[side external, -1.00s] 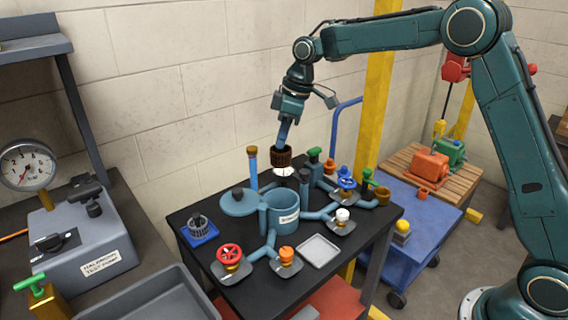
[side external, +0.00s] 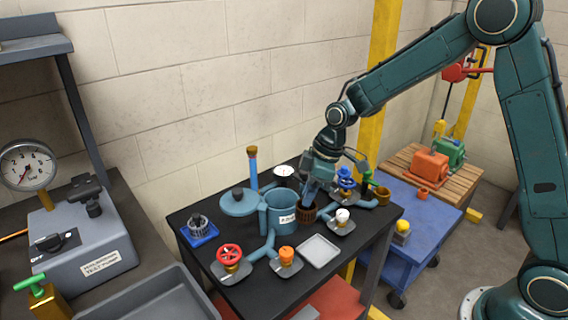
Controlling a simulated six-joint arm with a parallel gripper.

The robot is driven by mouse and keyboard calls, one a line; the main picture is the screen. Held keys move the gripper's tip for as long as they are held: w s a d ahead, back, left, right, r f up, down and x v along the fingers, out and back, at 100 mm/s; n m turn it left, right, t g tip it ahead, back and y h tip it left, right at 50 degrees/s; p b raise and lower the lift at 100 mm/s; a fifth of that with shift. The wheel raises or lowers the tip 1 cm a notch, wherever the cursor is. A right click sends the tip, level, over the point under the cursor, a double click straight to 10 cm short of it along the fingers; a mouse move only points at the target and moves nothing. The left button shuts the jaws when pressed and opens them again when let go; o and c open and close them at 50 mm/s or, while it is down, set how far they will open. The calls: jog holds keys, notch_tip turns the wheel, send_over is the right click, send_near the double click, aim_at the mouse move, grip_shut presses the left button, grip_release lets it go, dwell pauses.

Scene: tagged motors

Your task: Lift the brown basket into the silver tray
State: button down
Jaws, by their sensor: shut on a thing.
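The brown basket (side external: 306,217) is a small dark ribbed cup just right of the blue pot (side external: 281,222), low over the black table. My gripper (side external: 308,203) points down and is shut on its upper part. The gripper covers some of the basket, and I cannot tell whether its bottom touches the table or a pipe. The silver tray (side external: 319,251) is a shallow, empty, light-grey square on the table in front of the basket, apart from it.
A white-capped valve (side external: 342,216) and a blue-wheel valve (side external: 345,178) stand close to the right. An orange-capped valve (side external: 286,256) and red-wheel valve (side external: 229,255) are left of the tray. A grey basket on a blue tray (side external: 199,234) stands at the left.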

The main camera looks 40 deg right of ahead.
jog(key=shift+s+d+f, duration=0.1)
jog(key=shift+s+f, duration=0.4)
jog(key=shift+s, duration=0.25)
jog(key=shift+s+d+f, duration=0.1)
jog(key=shift+s+f, duration=0.35)
jog(key=shift+s, duration=0.3)
jog(key=shift+s+f, duration=0.5)
jog(key=shift+s, duration=0.25)
jog(key=shift+f, duration=0.2)
jog(key=shift+f, duration=1.7)
jog(key=shift+f, duration=1.1)
dwell(0.6)
jog(key=c, duration=1.2)
grip_release()
jog(key=shift+c, duration=0.2)
jog(key=shift+r, duration=0.15)
notch_tip(320, 180, up, 7)
